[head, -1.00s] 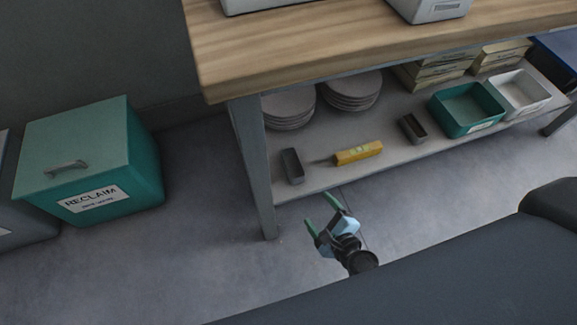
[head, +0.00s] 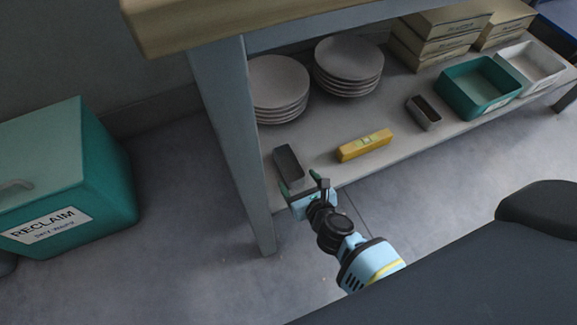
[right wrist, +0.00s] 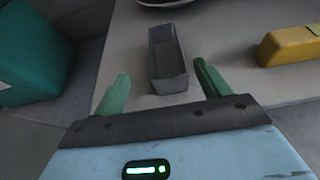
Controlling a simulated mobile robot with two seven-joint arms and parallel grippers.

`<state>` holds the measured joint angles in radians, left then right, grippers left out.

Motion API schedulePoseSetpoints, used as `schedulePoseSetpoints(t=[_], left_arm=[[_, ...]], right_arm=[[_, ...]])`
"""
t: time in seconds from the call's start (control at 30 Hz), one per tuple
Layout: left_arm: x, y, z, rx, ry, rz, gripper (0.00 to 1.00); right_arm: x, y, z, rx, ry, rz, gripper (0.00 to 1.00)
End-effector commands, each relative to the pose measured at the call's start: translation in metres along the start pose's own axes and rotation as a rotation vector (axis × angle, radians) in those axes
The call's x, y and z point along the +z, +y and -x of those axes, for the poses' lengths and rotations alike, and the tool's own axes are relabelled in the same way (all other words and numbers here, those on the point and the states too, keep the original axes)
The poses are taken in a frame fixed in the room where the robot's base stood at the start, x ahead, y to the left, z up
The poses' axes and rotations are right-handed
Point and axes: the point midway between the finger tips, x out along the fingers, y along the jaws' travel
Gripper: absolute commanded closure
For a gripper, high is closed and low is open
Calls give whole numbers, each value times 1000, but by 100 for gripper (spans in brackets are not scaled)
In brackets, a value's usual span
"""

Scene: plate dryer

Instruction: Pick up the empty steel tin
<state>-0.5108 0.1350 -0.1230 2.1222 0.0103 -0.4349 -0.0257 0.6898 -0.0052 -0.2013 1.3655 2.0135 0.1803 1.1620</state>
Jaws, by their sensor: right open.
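A small grey steel tin (head: 288,160) stands on the lower shelf near its left front end. In the right wrist view the same tin (right wrist: 167,62) shows an open top and looks empty inside. My right gripper (head: 299,184) is open at the shelf's front edge, just in front of this tin. In the right wrist view its green fingers (right wrist: 161,75) point toward the tin's near end, one to each side, with nothing held. A second steel tin (head: 424,113) stands further right and looks dark inside. My left gripper is out of view.
A yellow spirit level (head: 364,146) lies right of the near tin. Plate stacks (head: 277,88) stand behind it. A table leg (head: 235,140) is close on the left. A teal bin (head: 478,85) and white bin (head: 530,66) stand right. A RECLAIM box (head: 75,170) is on the floor left.

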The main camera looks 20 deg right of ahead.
Motion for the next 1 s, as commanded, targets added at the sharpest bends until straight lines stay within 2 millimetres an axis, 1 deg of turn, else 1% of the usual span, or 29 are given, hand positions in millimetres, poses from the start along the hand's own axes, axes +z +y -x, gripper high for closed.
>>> schedulePoseSetpoints(t=[0.03, 0.1, 0.27, 0.37, 0.57, 0.7, 0.8, 1.0], left_arm=[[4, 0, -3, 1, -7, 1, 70], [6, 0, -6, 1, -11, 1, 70], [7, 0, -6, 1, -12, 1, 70], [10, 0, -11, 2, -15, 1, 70], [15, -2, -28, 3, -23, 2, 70], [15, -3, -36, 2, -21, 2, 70], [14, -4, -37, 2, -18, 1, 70], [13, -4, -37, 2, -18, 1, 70]], right_arm=[[-2, 0, -7, 0, 0, 2, 25], [-2, -1, -14, 0, 1, 2, 25], [-1, -1, -16, 0, 1, 2, 25], [-4, -3, -24, -1, 1, 4, 25], [-9, -10, -50, -1, 2, 4, 25], [-7, -8, -64, 0, 1, 3, 25], [-6, -8, -68, 0, 1, 2, 25], [-5, -8, -67, 0, 0, 2, 25]])
